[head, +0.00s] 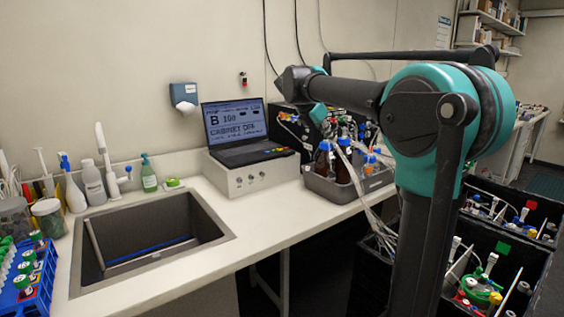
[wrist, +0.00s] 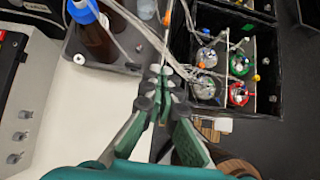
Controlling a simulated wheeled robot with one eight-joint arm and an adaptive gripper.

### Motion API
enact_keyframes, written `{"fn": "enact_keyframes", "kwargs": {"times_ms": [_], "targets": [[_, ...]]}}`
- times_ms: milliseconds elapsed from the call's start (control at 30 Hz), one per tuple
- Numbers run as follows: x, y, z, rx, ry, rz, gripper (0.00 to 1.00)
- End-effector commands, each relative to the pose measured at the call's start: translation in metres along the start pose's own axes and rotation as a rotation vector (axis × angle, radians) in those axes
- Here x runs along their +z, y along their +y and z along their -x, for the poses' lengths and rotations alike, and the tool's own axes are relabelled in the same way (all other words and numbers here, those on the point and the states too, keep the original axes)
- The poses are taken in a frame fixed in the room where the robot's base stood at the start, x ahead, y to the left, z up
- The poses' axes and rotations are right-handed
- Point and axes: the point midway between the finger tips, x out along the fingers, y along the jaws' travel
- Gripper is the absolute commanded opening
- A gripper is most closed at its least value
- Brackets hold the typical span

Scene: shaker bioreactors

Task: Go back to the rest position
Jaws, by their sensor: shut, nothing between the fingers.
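My gripper (wrist: 163,72) shows in the wrist view with its green fingers together and nothing between them. It hangs above the gap between the white bench edge and a black crate (wrist: 277,62). In the head view my teal and dark arm reaches leftward over the bench; the gripper's fingers cannot be made out there.
A grey tray (head: 318,187) holds brown bottles (head: 324,160) with blue caps, trailing tubes. Black crates (head: 500,244) with vessels stand at the right. A laptop (head: 237,128) sits on a white box. A sink (head: 98,287) and blue tube rack (head: 43,293) lie left.

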Motion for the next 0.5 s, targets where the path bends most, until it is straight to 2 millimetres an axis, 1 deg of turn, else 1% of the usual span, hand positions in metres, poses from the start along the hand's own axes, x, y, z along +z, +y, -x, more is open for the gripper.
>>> {"fn": "enact_keyframes", "kwargs": {"times_ms": [33,267,367,467,500], "targets": [[0.000,0.000,0.000,0.000,0.000,-0.001,0.00],[-0.019,-0.015,-0.018,0.004,0.041,-0.135,0.00],[-0.029,-0.024,-0.028,0.005,0.062,-0.207,0.00],[-0.043,-0.035,-0.039,0.004,0.090,-0.299,0.00],[-0.051,-0.041,-0.045,0.004,0.105,-0.345,0.00]]}}
